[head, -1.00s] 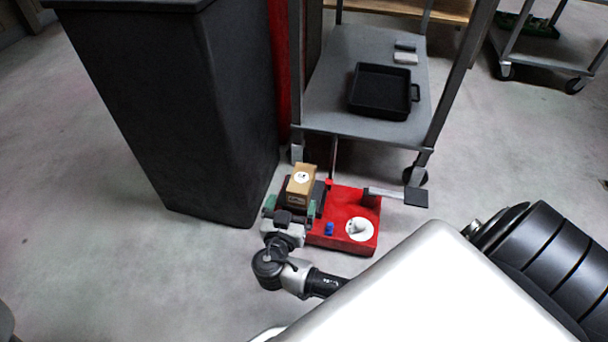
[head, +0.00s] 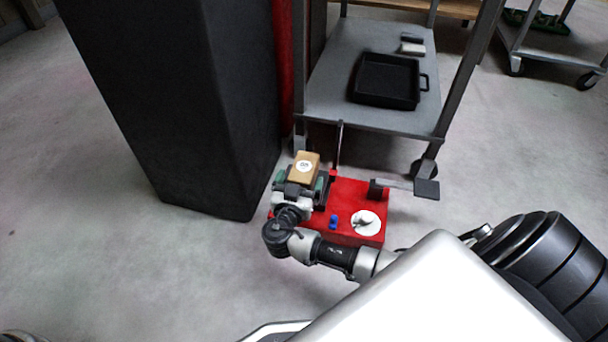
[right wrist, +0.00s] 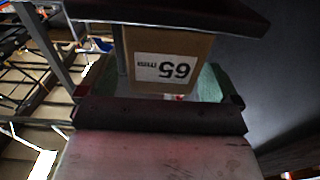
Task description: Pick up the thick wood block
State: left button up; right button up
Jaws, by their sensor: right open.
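The thick wood block (head: 305,166) is a tan box with a round white label on top. It stands at the left end of a red base (head: 346,197) on the floor. In the right wrist view the block (right wrist: 168,62) shows a label reading 65 mm. My right gripper (head: 300,184) is open, with a green-padded finger on each side of the block's lower part. In the right wrist view the block is between the fingers of the gripper (right wrist: 160,90). I cannot tell whether the pads touch it. The block's lower front is hidden by the gripper. My left gripper is not in view.
A tall black bin (head: 185,110) stands close on the left. A grey cart (head: 330,95) with a black tray (head: 386,82) stands behind. The floor at left is clear.

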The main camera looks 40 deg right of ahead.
aim_at(305, 170)
jog(key=shift+x, duration=1.35)
jog(key=c, duration=1.1)
jog(key=shift+r, duration=0.1)
